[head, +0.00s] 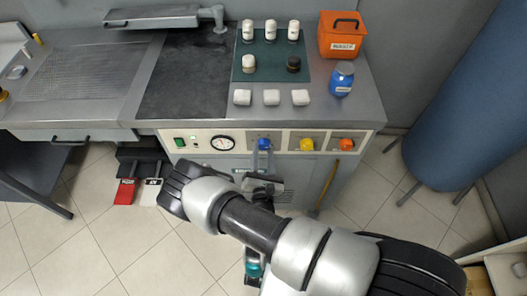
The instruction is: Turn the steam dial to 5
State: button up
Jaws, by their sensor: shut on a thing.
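A control panel (225,134) runs along the front of the steel counter. It has a blue dial (264,143), a yellow dial (306,144) and an orange dial (346,144).
A round gauge (222,143) and a green switch (180,143) sit left of the dials. Bottles, white blocks, a blue jar (342,79) and an orange box (341,35) stand on the counter above. Red and white pedals (125,191) are below left.

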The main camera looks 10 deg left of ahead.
jog(key=m, duration=0.4)
jog(key=shift+w+a+r+m+p, duration=0.1)
jog(key=shift+a+r+m+p, duration=0.05)
jog(key=shift+r+m+p, duration=0.15)
jog(key=shift+m, duration=2.3)
jog(key=o, duration=1)
jog(key=shift+o, duration=0.2)
jog(key=shift+f, duration=0.1)
